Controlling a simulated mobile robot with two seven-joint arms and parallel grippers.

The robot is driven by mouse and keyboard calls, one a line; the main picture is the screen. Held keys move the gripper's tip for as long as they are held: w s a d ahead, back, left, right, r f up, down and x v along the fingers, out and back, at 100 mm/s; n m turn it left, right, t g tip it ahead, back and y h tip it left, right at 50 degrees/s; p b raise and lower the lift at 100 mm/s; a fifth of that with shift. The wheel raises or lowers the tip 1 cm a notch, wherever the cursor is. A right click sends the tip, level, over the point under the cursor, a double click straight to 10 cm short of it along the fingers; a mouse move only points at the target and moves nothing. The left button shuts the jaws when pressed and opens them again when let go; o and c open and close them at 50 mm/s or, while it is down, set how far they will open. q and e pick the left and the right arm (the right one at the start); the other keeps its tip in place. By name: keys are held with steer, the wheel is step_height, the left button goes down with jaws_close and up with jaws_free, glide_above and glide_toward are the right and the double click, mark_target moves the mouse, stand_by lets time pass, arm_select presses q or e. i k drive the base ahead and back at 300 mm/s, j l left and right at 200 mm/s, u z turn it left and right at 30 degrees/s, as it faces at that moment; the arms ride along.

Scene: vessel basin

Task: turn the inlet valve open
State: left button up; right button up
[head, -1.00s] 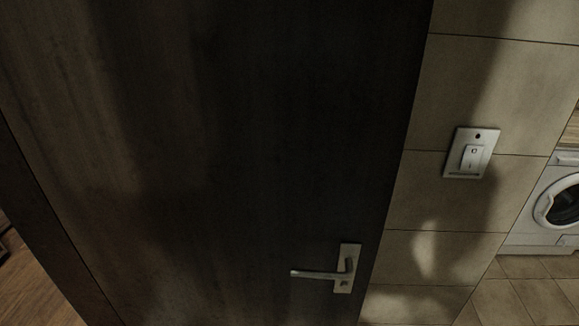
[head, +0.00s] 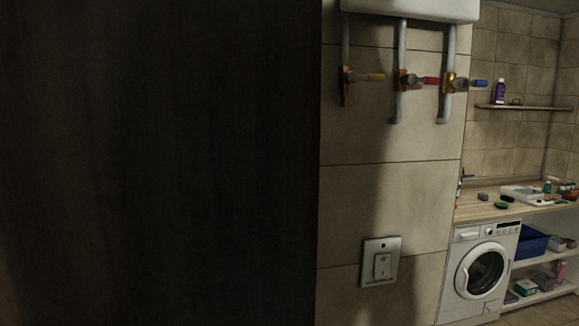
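In the head view, three valves sit on pipes under a white wall-mounted unit (head: 410,9) at the upper right of centre. One has a yellow handle (head: 376,77), one a red handle (head: 431,81) and one a blue handle (head: 481,84). All three handles point roughly sideways to the right. No label shows which one is the inlet valve. Neither of my grippers is in view.
A dark door (head: 160,160) fills the left half. A wall switch (head: 380,262) is on the tiles below the pipes. A washing machine (head: 483,270), a cluttered counter (head: 520,208) and a small shelf (head: 525,107) with a purple bottle (head: 499,91) are at right.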

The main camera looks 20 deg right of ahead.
mark_target(461, 82)
steer(key=z, duration=1.65)
